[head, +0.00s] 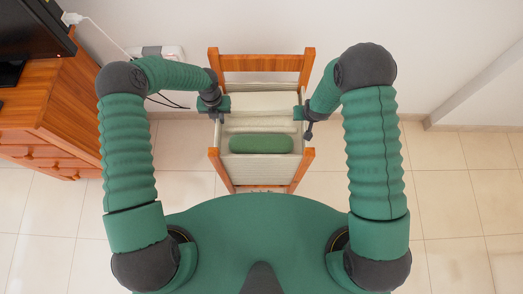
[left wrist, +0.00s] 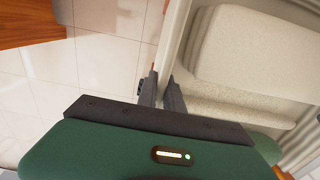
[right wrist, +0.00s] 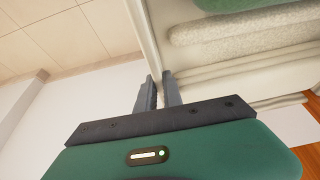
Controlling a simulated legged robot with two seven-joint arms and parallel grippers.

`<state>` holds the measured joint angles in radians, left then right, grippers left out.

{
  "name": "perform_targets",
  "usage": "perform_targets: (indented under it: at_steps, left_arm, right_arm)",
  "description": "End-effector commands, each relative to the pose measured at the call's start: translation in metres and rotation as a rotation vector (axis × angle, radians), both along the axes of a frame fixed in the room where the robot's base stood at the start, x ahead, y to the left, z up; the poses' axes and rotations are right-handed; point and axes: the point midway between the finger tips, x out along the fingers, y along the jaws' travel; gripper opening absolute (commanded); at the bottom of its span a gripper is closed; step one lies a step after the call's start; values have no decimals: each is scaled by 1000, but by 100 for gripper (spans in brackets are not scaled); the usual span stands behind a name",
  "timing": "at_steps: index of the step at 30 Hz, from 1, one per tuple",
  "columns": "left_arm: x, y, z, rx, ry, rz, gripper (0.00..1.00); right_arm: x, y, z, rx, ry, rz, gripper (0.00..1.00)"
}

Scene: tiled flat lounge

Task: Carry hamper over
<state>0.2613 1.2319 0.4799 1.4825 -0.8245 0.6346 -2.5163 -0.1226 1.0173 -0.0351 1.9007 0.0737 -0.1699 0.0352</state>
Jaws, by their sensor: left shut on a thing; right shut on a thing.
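The hamper (head: 258,172) is a pale, open-topped box with ribbed end panels, directly ahead of me. Orange wooden posts and a top rail (head: 262,62) stand at its ends; I cannot tell whether they belong to it. Inside lie a green roll (head: 261,144) and cream rolled cloths (head: 262,121). My left gripper (head: 222,114) is shut on the hamper's left rim; its fingers (left wrist: 161,88) straddle the thin wall (left wrist: 177,40). My right gripper (head: 299,114) is shut on the right rim, its fingers (right wrist: 158,88) on both sides of the wall (right wrist: 143,38). The hamper's underside is hidden.
A wooden drawer cabinet (head: 55,120) with a dark screen (head: 32,38) stands at the left. The white wall closes off the back. Tiled floor (head: 450,200) is clear at the right.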

Motion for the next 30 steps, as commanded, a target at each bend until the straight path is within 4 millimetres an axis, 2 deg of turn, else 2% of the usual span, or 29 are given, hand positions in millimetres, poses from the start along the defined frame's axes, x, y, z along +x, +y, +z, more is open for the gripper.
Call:
perform_targets:
  at_steps: [5, 6, 10, 20, 23, 30]
  left_arm:
    - [2, -1, -14, 0, -4, 1, 0]
    - [1, 0, -11, 1, -2, 1, 16]
    - [0, 0, -11, 0, -1, 0, 33]
    - [1, 0, -9, 0, 0, 0, 33]
    - [2, 0, 5, 0, -3, 0, 33]
    - [3, 1, 65, 0, -3, 1, 33]
  right_arm:
    - [2, -1, -14, 0, -5, 0, 0]
    - [0, -1, -11, 0, -1, 0, 16]
    - [0, 0, -11, -1, 0, 0, 33]
    - [1, 0, -12, 0, 1, 0, 33]
    - [1, 0, -12, 0, 1, 0, 33]
    - [1, 0, -12, 0, 1, 0, 33]
